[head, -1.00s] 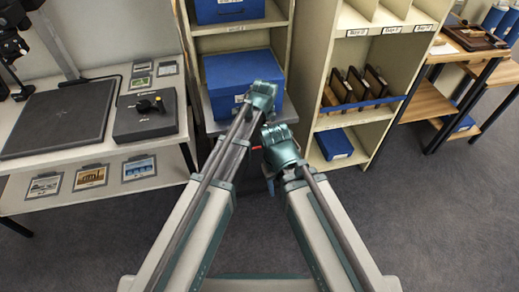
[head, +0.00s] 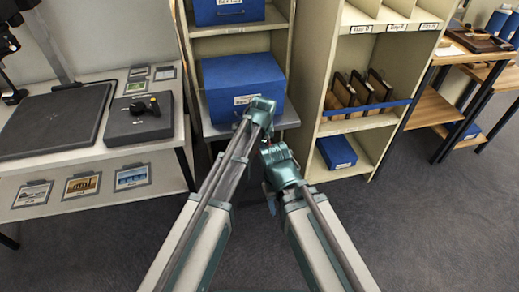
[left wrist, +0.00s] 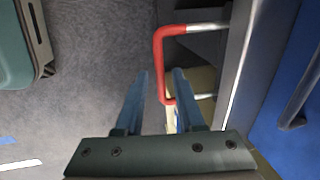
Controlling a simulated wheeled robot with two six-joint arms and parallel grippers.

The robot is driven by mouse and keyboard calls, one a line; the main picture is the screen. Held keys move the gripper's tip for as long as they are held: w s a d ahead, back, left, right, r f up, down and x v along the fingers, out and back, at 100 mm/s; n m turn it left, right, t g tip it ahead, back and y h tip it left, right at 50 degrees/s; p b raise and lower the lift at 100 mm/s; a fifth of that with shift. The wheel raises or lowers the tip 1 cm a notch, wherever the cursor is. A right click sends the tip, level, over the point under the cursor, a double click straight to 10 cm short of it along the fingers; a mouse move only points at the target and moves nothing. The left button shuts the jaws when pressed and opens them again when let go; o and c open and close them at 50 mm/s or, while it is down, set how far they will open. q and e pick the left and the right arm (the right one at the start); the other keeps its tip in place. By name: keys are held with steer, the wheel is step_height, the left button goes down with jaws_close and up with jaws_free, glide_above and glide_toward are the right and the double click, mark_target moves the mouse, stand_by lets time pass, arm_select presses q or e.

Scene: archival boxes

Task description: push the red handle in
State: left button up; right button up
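The red handle (left wrist: 160,65) is a red U-shaped bar on two metal rods that run into a grey upright frame in the left wrist view. My left gripper (left wrist: 160,75) is open, with a gap between its blue fingers. The handle's long bar shows in line with that gap, its lower end by the right finger; I cannot tell whether they touch. In the head view my left wrist is in front of the shelf unit and hides its fingers and the handle. My right gripper (head: 270,198) hangs low beside it, its fingers too small to read.
A large blue box (head: 240,80) sits on a grey surface behind my left wrist. A shelf unit (head: 340,95) with a smaller blue box (head: 337,150) stands to the right. A table with a black scanner board (head: 55,120) is at the left. The carpet at the lower right is clear.

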arm_select(q)
jaws_close()
stand_by(1.2)
